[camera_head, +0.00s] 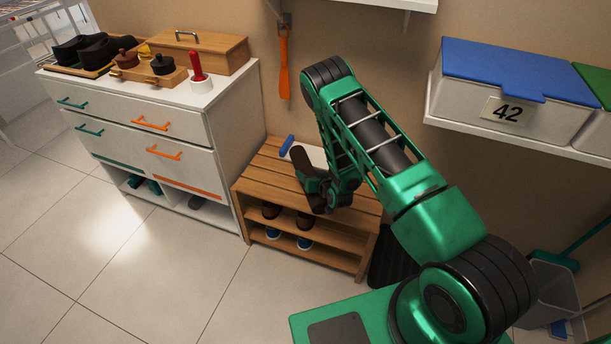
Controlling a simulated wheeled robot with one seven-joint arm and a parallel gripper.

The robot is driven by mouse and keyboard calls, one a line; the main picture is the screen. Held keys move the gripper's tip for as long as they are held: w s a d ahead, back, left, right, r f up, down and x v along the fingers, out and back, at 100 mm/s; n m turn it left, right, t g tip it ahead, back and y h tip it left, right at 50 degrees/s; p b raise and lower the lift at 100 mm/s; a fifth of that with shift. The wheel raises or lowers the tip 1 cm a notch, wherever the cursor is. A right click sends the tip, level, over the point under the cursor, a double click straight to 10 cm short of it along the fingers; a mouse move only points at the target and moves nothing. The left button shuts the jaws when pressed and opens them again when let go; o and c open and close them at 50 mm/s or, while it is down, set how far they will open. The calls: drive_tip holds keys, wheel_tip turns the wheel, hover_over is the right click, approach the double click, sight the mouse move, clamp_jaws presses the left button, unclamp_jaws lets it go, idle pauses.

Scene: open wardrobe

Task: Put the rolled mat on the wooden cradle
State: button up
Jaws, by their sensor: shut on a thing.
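My gripper (327,190) is low over the wooden slatted bench (268,167), mostly hidden by my own wrist. It is shut on a dark brown, long, rounded thing, which looks like the rolled mat (308,172). The mat slants down toward the front edge of the bench. Whether it touches the slats I cannot tell. I cannot pick out the wooden cradle for sure; my arm hides part of the bench top.
A blue piece (287,146) and a white piece (317,154) lie at the back of the bench. Shoes (271,211) stand on its lower shelves. A white dresser (228,125) is at left. A wall shelf with a blue-lidded box (480,100) is at right.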

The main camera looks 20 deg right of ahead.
drive_tip(key=shift+f, duration=0.1)
drive_tip(key=o, duration=1.2)
